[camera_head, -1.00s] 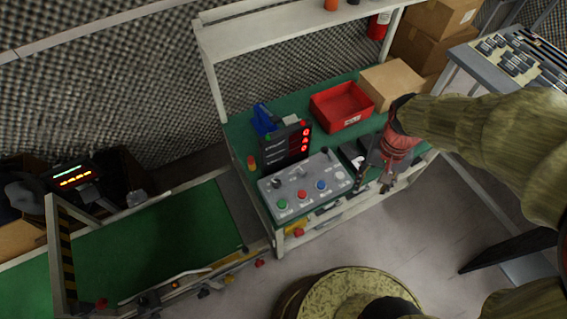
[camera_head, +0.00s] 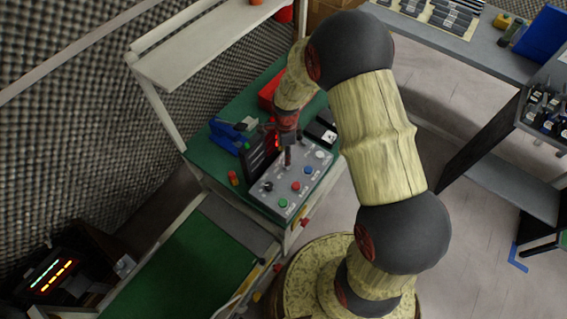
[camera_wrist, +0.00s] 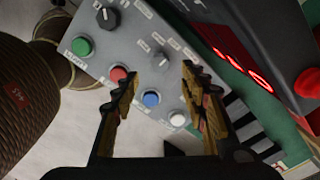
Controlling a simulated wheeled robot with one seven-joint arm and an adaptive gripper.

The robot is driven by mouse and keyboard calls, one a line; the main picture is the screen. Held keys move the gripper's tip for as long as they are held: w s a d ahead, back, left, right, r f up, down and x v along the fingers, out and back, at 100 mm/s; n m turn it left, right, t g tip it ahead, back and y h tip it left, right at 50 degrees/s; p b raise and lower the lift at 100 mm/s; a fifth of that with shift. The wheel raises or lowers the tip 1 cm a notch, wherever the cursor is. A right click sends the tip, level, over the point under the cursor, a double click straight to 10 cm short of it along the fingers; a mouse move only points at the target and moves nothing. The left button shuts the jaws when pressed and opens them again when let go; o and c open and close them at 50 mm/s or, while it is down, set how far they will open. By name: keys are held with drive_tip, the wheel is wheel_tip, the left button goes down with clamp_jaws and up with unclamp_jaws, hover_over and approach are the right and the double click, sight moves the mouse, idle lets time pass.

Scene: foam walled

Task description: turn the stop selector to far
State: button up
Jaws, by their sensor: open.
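The grey control box (camera_head: 315,158) stands on the green bench. In the wrist view its sloped face (camera_wrist: 135,45) carries a black knob (camera_wrist: 108,17) and a pale grey knob (camera_wrist: 161,61) with small marks around it. I cannot read which knob is the stop selector. Below them are a green button (camera_wrist: 82,47), red button (camera_wrist: 119,74), blue button (camera_wrist: 151,98) and white button (camera_wrist: 178,118). My gripper (camera_wrist: 159,77) is open and empty, pointing at the box. The grey knob appears between the fingertips; contact cannot be told. In the head view my gripper (camera_head: 288,158) hangs over the box.
A dark display with red lights (camera_wrist: 250,50) stands close behind the box. A red bin (camera_head: 269,93) and a blue item (camera_head: 226,137) are on the bench. A red-topped item (camera_head: 233,177) is at its left. A green conveyor (camera_head: 185,275) lies at lower left.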

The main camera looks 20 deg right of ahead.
wheel_tip(320, 180, down, 7)
drive_tip(key=shift+d+f+b, duration=0.1)
drive_tip(key=shift+f+b, duration=0.1)
drive_tip(key=shift+b, duration=0.8)
drive_tip(key=shift+c, duration=0.8)
clamp_jaws()
